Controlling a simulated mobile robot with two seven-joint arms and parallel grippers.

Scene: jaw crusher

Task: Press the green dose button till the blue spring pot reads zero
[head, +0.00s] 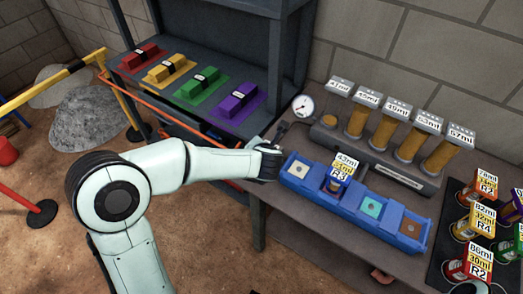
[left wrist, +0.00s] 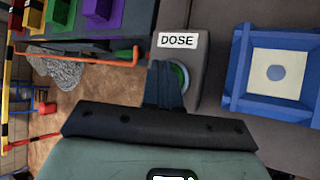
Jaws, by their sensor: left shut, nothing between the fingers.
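In the left wrist view the green dose button (left wrist: 178,76) sits on a grey box under a white DOSE label (left wrist: 177,40). My left gripper (left wrist: 162,68) is shut and empty, its fingertips overlapping the button's left side. I cannot tell whether they touch it. In the head view my left gripper (head: 270,150) is at the left end of the blue rack, and the button is hidden there. A pot with a blue-edged label marked R3 (head: 337,186) stands in the rack's second bay; its small figures are hard to read. My right gripper is out of view.
The blue rack (head: 296,181) lies along the bench, before a dispenser with several amber cylinders (head: 398,132) and a round gauge (head: 303,105). Several labelled pots stand on a black mat (head: 450,188) at right. A shelf with coloured blocks (head: 190,87) stands at left.

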